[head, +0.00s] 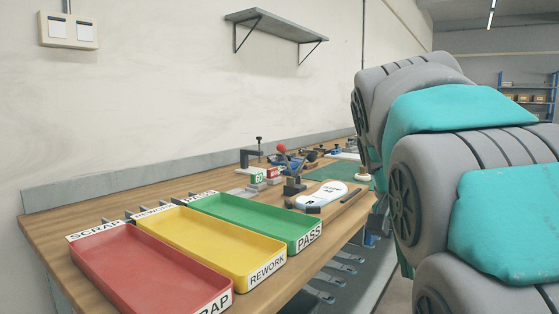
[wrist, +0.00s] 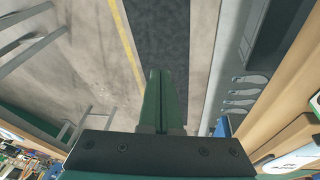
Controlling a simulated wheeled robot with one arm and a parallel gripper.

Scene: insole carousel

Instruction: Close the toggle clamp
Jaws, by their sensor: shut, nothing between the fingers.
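In the head view, a small fixture with a red ball knob (head: 282,148) stands on the bench behind the green tray. It looks like the toggle clamp, but it is too small and crowded to tell how its handle and arm are set. My gripper (wrist: 166,75) shows in the wrist view with its two green fingers together and nothing between them. It points down over the floor, beside the bench and away from the clamp. The clamp cannot be made out in the wrist view. In the head view my arm fills the right side and hides the gripper.
Red (head: 150,262), yellow (head: 212,240) and green (head: 258,218) trays line the wooden bench (head: 50,232). A white insole-shaped plate (head: 322,194) lies right of the green tray. A wall shelf (head: 275,25) hangs above. Insoles (wrist: 240,95) sit on a lower shelf.

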